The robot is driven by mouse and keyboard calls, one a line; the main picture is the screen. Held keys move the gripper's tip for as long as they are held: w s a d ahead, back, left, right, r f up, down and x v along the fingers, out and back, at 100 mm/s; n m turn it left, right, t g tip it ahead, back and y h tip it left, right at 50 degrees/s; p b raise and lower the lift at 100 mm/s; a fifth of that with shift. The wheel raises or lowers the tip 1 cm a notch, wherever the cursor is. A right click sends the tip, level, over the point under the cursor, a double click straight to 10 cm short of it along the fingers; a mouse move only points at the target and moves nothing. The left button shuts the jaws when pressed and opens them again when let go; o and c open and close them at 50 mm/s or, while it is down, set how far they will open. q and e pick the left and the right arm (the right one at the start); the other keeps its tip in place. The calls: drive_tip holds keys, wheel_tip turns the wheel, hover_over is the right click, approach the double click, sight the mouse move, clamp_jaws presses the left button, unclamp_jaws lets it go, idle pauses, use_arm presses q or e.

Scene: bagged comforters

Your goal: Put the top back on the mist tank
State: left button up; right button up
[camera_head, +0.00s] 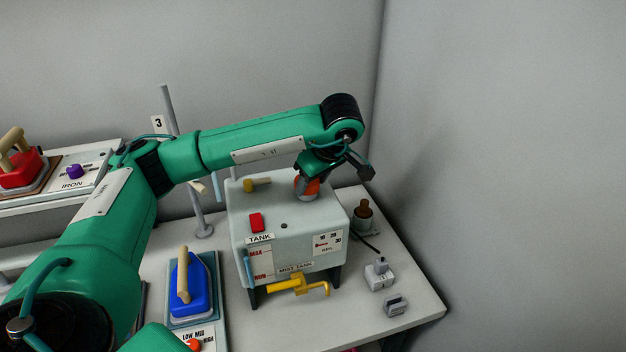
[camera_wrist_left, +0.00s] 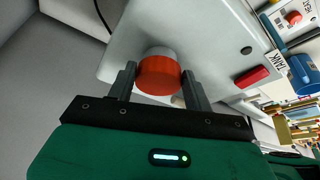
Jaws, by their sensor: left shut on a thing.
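The mist tank (camera_head: 290,240) is a pale grey box on short dark legs, with a "TANK" label, a "MIST TANK" label and a yellow tap (camera_head: 298,285) on its front. An orange-red round cap (camera_head: 313,188) is at the tank's back right top, and it also shows in the left wrist view (camera_wrist_left: 158,76). My left gripper (camera_wrist_left: 158,84) is shut on this cap, with one finger on each side. A pale grey neck (camera_wrist_left: 161,51) shows just beyond the cap. I cannot tell whether the cap is fully seated on it. My right gripper is not in view.
A blue iron (camera_head: 187,283) stands on a pad left of the tank, and a red iron (camera_head: 20,168) sits far left. A brown-topped item (camera_head: 362,213), a plug (camera_head: 379,274) and a small grey block (camera_head: 396,305) lie right. Walls close off the back and right.

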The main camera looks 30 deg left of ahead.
use_arm(q)
drive_tip(key=shift+c, duration=0.3)
drive_tip(key=shift+s+a+f+m+t+b, duration=0.1)
drive_tip(key=shift+m+t+b, duration=0.05)
drive_tip(key=shift+m+b, duration=0.3)
drive_tip(key=shift+s+a+f+m+t+b, duration=0.15)
drive_tip(key=shift+m+b, duration=0.15)
drive_tip(key=shift+m, duration=0.15)
drive_tip(key=m, duration=0.1)
drive_tip(key=m+t+b, duration=0.1)
drive_tip(key=shift+s+r+m+h+b, duration=0.1)
drive_tip(key=shift+s+m+h+b, duration=0.1)
drive_tip(key=shift+m+h+b, duration=0.15)
drive_tip(key=shift+r+m, duration=0.1)
drive_tip(key=shift+m, duration=0.25)
drive_tip(key=shift+s+a+m+t+h+b, duration=0.1)
drive_tip(key=shift+m+t+h+b, duration=0.2)
drive_tip(key=shift+m+b, duration=0.25)
drive_tip(key=m, duration=0.1)
drive_tip(key=m+b, duration=0.1)
drive_tip(key=m+h, duration=0.1)
drive_tip(key=shift+s+a+f+t+b, duration=0.2)
drive_tip(key=shift+a+t+b, duration=0.05)
drive_tip(key=shift+t+b, duration=0.05)
drive_tip(key=shift+r+m, duration=0.15)
drive_tip(key=shift+m, duration=0.3)
